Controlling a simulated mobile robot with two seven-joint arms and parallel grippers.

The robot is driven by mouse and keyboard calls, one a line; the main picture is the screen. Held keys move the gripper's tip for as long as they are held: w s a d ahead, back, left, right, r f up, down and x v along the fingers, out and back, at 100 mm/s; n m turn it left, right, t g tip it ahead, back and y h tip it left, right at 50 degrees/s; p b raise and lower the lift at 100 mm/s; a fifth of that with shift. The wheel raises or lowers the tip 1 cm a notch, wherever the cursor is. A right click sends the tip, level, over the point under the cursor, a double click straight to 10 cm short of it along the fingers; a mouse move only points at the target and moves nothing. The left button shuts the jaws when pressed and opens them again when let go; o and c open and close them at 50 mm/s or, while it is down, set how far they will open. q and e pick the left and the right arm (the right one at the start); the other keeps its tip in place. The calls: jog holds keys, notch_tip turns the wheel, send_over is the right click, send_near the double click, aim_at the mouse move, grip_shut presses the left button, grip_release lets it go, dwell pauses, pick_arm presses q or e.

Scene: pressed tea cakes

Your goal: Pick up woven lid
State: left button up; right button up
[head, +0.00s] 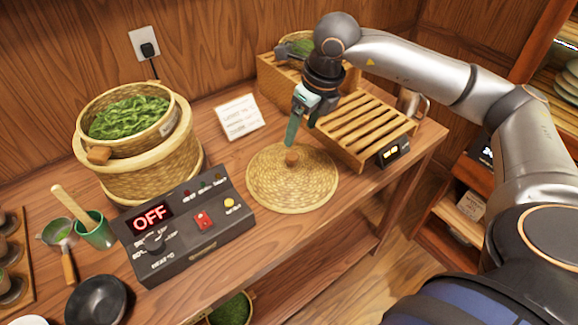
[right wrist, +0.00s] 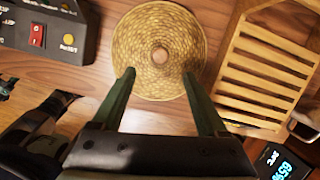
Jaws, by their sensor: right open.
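The woven lid (head: 270,185) is a round, flat straw disc with a small wooden knob (head: 291,157) at its middle, lying on the wooden table. My right gripper (head: 291,140) is above the lid, pointing down close to the knob. In the right wrist view, the lid (right wrist: 150,35) lies ahead of the open, empty fingers (right wrist: 160,76), and the knob (right wrist: 160,56) shows between and just beyond the fingertips. I cannot tell whether the fingers touch the lid. My left gripper is not in view.
A control box (head: 182,247) reading OFF stands left of the lid. A woven steamer (head: 150,177) with a basket of green leaves is behind it. A slatted wooden rack (head: 362,122) stands close right of the lid; a white card (head: 240,117) stands behind.

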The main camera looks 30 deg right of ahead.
aim_at(292, 155)
jog(key=p+x, duration=0.1)
jog(key=x, duration=0.8)
jog(key=shift+f, duration=0.15)
jog(key=shift+c, duration=0.3)
grip_shut()
dwell(0.8)
